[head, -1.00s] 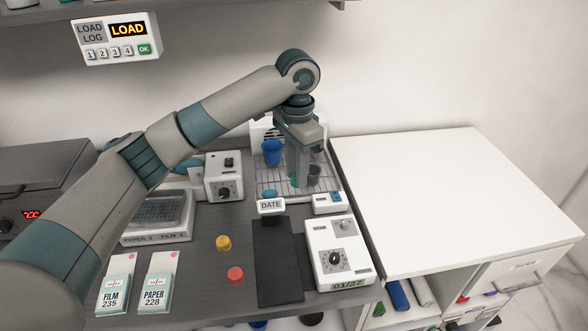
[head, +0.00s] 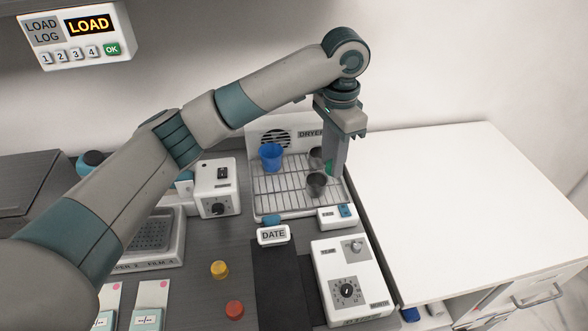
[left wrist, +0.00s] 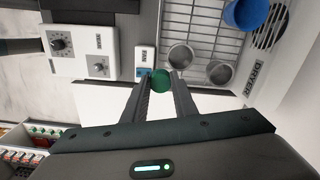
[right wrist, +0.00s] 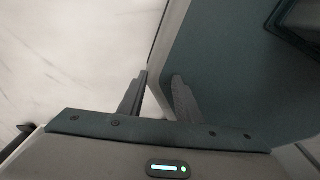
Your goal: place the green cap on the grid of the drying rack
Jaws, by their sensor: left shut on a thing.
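My left gripper (head: 335,172) is shut on the green cap (left wrist: 161,80) and points down by the right edge of the drying rack (head: 275,200). Only a sliver of the cap shows in the head view (head: 329,168). In the left wrist view the cap is between the fingertips, near the rack's wire grid (left wrist: 207,42); its height above the rack is hard to tell. My right gripper (right wrist: 160,76) shows in the right wrist view only, with its fingers apart and nothing between them.
A blue cup (head: 270,157) and two grey cups, one in front (head: 316,183), stand on the rack. The grid's front left is bare. A small white box with a blue switch (head: 338,215) sits at its front right. A white countertop (head: 450,190) lies clear to the right.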

